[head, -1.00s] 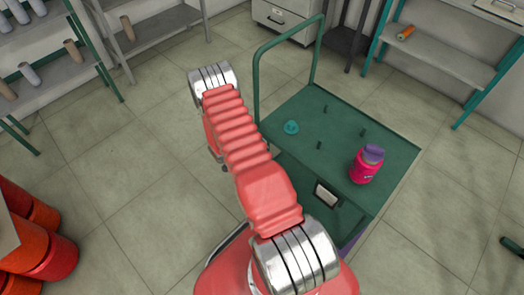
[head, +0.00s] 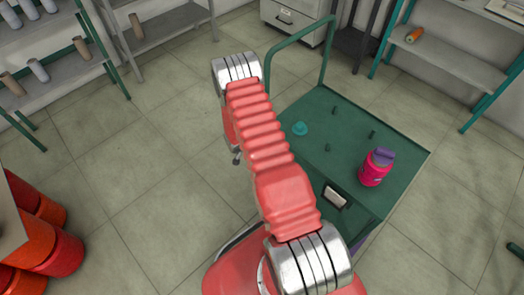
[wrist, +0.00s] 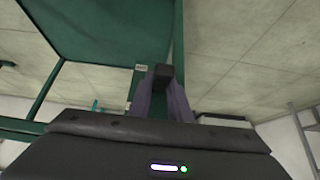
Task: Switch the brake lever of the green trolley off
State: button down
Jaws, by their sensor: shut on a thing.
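The green trolley (head: 345,125) stands right of my arm in the head view, with its push handle at the far side. Its green surface (wrist: 105,30) fills the upper left of the wrist view. In the wrist view my gripper (wrist: 160,90) has its purple-grey fingers shut on a dark block-like end, which looks like the brake lever (wrist: 163,75), beside the trolley's edge. A small pale label (wrist: 140,68) is just left of it. The lever's lower part is hidden between the fingers. In the head view the lever cannot be made out.
Orange-red drums (head: 60,250) stand at the lower left. Shelves (head: 460,65) line the back. The floor left of my arm is clear.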

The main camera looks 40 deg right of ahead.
jog(key=c, duration=1.6)
grip_release()
jog(key=shift+s, duration=0.1)
jog(key=shift+c, duration=0.2)
jog(key=shift+r, duration=0.1)
jog(key=w+v, duration=0.1)
jog(key=v, duration=1.2)
jog(key=shift+s+r, duration=0.2)
jog(key=shift+s, duration=0.3)
jog(key=shift+a, duration=0.1)
